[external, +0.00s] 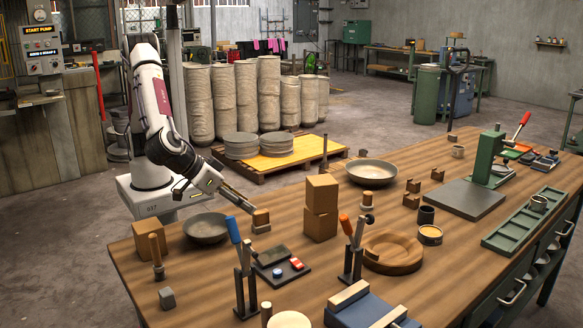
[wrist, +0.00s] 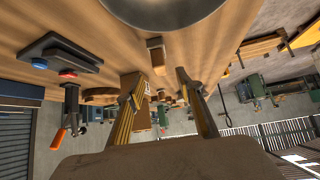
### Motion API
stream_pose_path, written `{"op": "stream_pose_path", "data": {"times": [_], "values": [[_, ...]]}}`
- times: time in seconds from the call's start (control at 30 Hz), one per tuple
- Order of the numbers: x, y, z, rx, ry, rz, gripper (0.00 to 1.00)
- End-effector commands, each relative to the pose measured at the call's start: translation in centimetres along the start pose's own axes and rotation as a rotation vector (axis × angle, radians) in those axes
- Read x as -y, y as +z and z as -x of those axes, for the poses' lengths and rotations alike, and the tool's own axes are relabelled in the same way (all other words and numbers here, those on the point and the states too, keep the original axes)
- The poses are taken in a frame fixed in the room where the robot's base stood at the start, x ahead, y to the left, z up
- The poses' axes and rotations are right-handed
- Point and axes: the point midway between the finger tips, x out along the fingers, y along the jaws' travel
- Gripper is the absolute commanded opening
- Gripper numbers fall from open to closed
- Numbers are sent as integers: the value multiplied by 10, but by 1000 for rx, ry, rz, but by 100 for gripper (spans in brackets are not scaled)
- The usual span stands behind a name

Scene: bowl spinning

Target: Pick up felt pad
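My gripper (external: 246,205) reaches over the left part of the wooden bench. In the wrist view my gripper (wrist: 161,76) has its two fingers spread with a gap between them. A small wooden block with a darker base (external: 261,221) stands just beyond the fingertips; it seems to be the felt pad, but I cannot be sure. In the wrist view this block (wrist: 155,46) lies ahead of the gap, apart from both fingers. A dark flat piece (external: 273,255) lies on a black plate with blue and red knobs, nearer the camera.
A grey bowl (external: 206,229) sits left of the block, and two stacked cardboard boxes (external: 321,207) stand to its right. A blue-handled tool stand (external: 243,277) rises in front. Another bowl (external: 371,171) is farther back. Bare wood surrounds the block.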

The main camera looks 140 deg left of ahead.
Motion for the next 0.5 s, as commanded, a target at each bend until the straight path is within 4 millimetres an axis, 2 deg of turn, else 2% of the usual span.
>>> {"op": "stream_pose_path", "data": {"times": [0.2,0.5], "values": [[0,0,-16,0,-1,-1,36],[0,0,-18,0,1,0,36]]}}
